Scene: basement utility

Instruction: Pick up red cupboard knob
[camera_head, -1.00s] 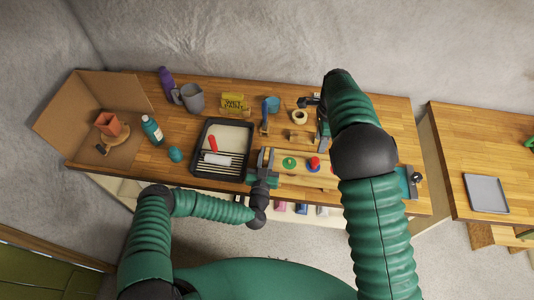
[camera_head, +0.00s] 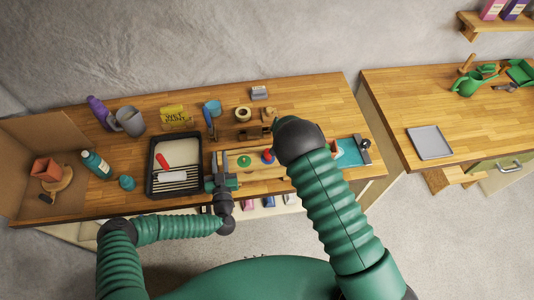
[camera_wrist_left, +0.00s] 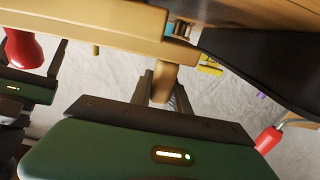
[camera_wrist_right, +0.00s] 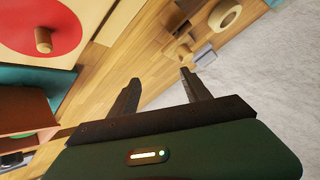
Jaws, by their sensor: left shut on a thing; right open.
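A red knob also shows at the left of the left wrist view (camera_wrist_left: 23,50), near part of my right gripper. My left gripper (camera_head: 220,170) is at the board's left end; in the left wrist view it is shut on a wooden peg (camera_wrist_left: 163,82) under the wood. My right gripper (camera_wrist_right: 160,88) is open, with nothing between its fingers. A red disc with a wooden peg (camera_wrist_right: 43,40) lies to its upper left. My right arm hides this gripper in the head view.
A black paint tray (camera_head: 150,178) stands left of my left gripper. A tape roll (camera_head: 243,114) and small wooden blocks lie behind the board. A cardboard box (camera_head: 30,140) stands far left. A second bench (camera_head: 400,100) with a grey tray (camera_head: 430,142) is at right.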

